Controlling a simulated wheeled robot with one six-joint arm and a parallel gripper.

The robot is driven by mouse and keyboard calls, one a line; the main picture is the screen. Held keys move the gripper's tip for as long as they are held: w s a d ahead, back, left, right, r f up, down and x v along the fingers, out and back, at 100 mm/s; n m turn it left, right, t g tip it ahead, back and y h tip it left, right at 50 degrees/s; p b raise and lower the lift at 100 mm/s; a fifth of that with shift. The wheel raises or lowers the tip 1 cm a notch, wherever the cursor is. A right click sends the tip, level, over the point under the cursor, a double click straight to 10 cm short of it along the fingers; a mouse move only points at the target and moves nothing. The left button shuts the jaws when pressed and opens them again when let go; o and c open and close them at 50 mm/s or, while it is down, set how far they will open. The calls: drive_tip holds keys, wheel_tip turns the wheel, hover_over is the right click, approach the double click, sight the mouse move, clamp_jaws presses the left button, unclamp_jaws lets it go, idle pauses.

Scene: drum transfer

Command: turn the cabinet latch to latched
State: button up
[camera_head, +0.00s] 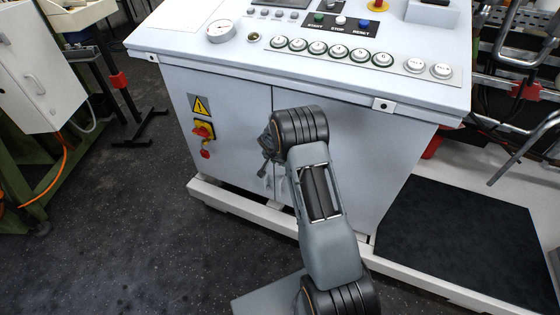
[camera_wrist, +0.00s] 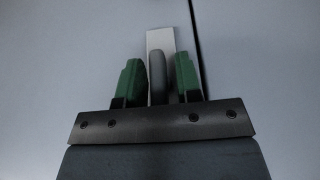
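The cabinet latch shows in the wrist view as a dark grey rounded handle (camera_wrist: 157,85) in front of a light grey upright plate (camera_wrist: 161,39). The handle looks upright in that view. My gripper (camera_wrist: 158,70) has its two green fingers on either side of the handle, with a narrow gap on each side, so it is open around it. In the head view my gripper (camera_head: 267,145) is at the front of the grey cabinet (camera_head: 235,115), near the door seam. My own arm hides most of it and the latch there.
A yellow and red switch (camera_head: 203,130) sits left of my gripper on the cabinet, below a warning sign (camera_head: 200,105). The control panel top (camera_head: 330,75) overhangs above. A white base rail (camera_head: 245,205) runs along the floor. A dark mat (camera_head: 465,235) lies at right.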

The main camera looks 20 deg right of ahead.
drive_tip(key=shift+o, duration=0.6)
drive_tip(key=p+v, duration=0.2)
drive_tip(key=v, duration=1.2)
drive_tip(key=shift+f, duration=0.1)
